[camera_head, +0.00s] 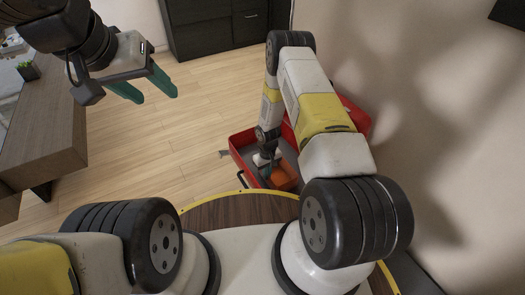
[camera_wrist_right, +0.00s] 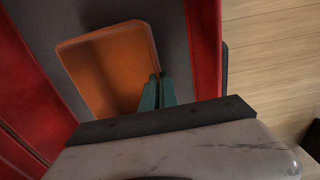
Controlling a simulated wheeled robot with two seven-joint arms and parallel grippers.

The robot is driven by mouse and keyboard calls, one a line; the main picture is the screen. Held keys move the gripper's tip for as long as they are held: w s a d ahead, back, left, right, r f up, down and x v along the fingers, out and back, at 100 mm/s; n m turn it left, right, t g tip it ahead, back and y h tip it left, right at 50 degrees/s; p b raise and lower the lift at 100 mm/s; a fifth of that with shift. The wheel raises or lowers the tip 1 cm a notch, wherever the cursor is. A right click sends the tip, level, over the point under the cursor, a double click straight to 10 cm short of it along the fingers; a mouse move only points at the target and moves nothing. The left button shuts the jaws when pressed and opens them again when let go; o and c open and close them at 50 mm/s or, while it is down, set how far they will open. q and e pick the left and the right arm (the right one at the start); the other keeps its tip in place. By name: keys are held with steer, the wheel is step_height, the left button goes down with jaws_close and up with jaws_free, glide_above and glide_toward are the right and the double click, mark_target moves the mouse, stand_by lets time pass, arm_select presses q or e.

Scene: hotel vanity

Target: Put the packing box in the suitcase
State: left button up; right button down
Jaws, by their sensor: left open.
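The orange packing box (camera_head: 284,174) is within the walls of the open red suitcase (camera_head: 238,158) on the floor. In the right wrist view the box (camera_wrist_right: 105,65) is over the suitcase's grey bottom (camera_wrist_right: 178,40); I cannot tell whether it rests on it. My right gripper (camera_wrist_right: 158,90) reaches down into the suitcase. Its teal fingers are close together on the edge of the box's wall. In the head view the right arm and wrist hide part of the box and suitcase. My left gripper (camera_head: 150,90) is open and empty, high at the upper left, away from the suitcase.
A dark wooden vanity (camera_head: 50,125) stands at the left. A dark cabinet (camera_head: 215,30) stands at the back. The wall (camera_head: 430,110) rises close on the suitcase's right. The wood floor (camera_head: 160,150) is clear left of the suitcase.

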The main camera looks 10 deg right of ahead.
steer(key=shift+f, duration=0.15)
steer(key=c, duration=1.6)
jaws_free()
steer(key=shift+c, duration=0.2)
